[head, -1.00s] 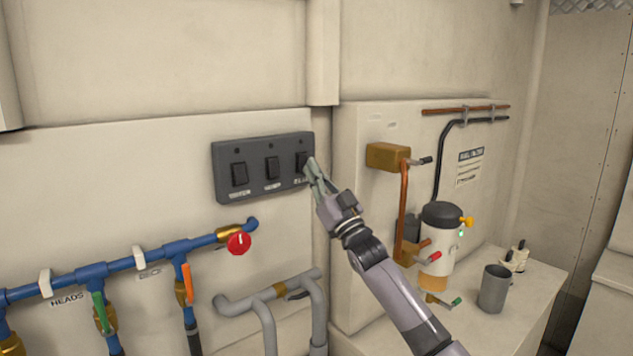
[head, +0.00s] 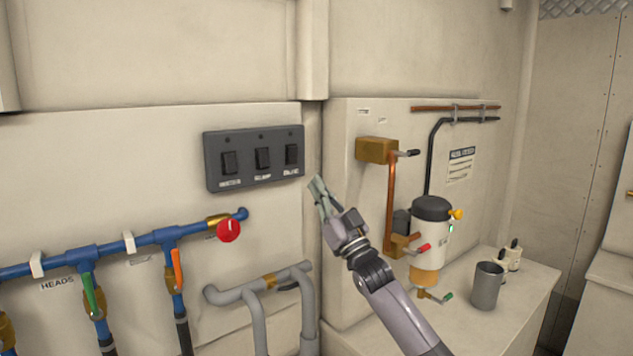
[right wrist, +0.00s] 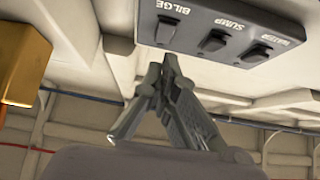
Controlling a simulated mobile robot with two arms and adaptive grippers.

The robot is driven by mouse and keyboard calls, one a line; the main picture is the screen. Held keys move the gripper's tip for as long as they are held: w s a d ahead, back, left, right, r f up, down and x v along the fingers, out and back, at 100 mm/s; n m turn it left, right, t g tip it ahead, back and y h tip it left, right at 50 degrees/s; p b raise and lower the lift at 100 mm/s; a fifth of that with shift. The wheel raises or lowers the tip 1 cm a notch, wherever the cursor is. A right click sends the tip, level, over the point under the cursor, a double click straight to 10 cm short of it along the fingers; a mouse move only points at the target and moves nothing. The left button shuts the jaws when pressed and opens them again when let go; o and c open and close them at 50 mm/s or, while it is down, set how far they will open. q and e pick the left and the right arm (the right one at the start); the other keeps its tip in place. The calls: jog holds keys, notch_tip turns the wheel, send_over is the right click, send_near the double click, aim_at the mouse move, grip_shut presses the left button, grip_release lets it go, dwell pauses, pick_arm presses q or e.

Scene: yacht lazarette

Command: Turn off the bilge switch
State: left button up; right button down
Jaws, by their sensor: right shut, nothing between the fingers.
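The dark switch panel (head: 210,170) with three black rockers is on the left wall. In the right wrist view the panel (right wrist: 235,38) reads BILGE, SUMP and WATER. The bilge switch (head: 292,154) is the rightmost rocker in the head view; it also shows in the right wrist view (right wrist: 166,31). I cannot tell its on or off position for sure. My right gripper (head: 317,183) is shut and empty, just right of and below the panel, apart from the bilge switch. Its fingers also show in the right wrist view (right wrist: 164,62). My left gripper is not in view.
Blue pipes with a red knob (head: 228,230) and an orange-handled valve (head: 177,268) run below the panel. Right of my gripper are a brass box (head: 376,150), a copper pipe (head: 390,205), a filter canister (head: 430,235) and a grey cup (head: 487,286) on a ledge.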

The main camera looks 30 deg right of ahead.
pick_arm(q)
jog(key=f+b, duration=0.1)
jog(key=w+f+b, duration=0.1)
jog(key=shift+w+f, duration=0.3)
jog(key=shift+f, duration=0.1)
pick_arm(e)
jog(key=s+f, duration=0.2)
jog(key=f, duration=0.1)
jog(key=s+f, duration=0.1)
jog(key=shift+d+f, duration=0.1)
jog(key=shift+f, duration=0.25)
jog(key=shift+s, duration=0.1)
